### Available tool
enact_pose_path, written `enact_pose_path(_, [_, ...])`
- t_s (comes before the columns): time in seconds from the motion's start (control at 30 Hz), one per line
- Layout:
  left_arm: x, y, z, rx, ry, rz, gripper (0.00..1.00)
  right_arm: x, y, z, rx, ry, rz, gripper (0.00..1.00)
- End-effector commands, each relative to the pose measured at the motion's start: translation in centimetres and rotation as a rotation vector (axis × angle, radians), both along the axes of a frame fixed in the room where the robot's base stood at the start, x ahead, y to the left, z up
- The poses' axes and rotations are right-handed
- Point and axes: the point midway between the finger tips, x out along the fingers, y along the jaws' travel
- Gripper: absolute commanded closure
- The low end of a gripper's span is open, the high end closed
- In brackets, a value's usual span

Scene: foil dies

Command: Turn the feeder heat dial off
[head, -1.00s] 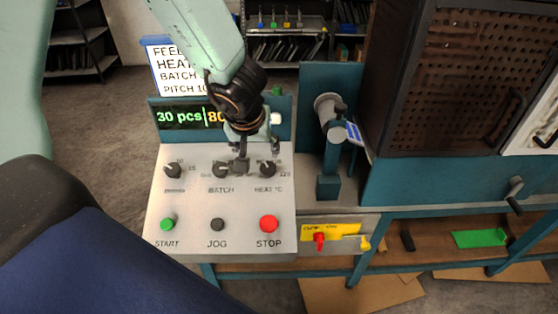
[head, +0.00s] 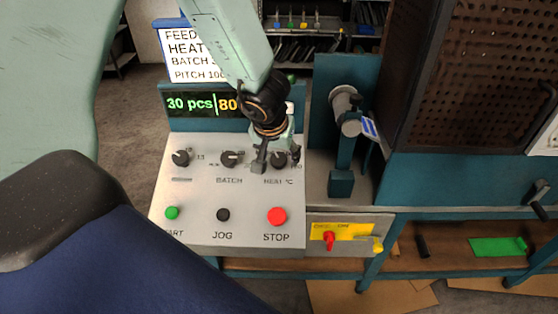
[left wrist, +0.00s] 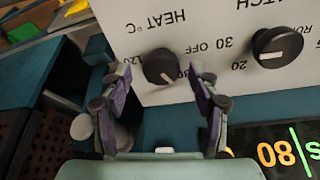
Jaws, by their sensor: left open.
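The heat dial (head: 280,159) is a black knob with a white pointer line, above the "HEAT °C" label at the right of the grey control panel (head: 190,238). My left gripper (head: 276,161) is open at this dial and partly covers it in the head view. In the left wrist view, upside down, the heat dial (left wrist: 160,67) appears between the two spread fingers of my left gripper (left wrist: 157,76). Its line points to the lower right there, and "OFF" is printed to its right. I cannot tell whether the fingers touch it. My right gripper is not in view.
The batch dial (head: 230,159) is close by on the left. The green start (head: 172,213), black jog (head: 223,215) and red stop (head: 277,216) buttons line the panel's front. A display (head: 203,103) stands behind, and a teal post (head: 343,160) on the right.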

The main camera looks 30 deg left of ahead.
Motion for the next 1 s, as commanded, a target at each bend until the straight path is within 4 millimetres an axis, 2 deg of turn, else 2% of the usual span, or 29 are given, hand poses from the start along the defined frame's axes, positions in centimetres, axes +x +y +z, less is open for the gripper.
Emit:
enact_pose_path(0.37, [0.25,0.07,-0.48,0.000,-0.001,0.000,0.39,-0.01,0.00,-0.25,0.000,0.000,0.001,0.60])
enact_pose_path(1.0, [0.21,0.07,-0.47,0.000,0.000,0.000,0.92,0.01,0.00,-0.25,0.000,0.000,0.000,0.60])
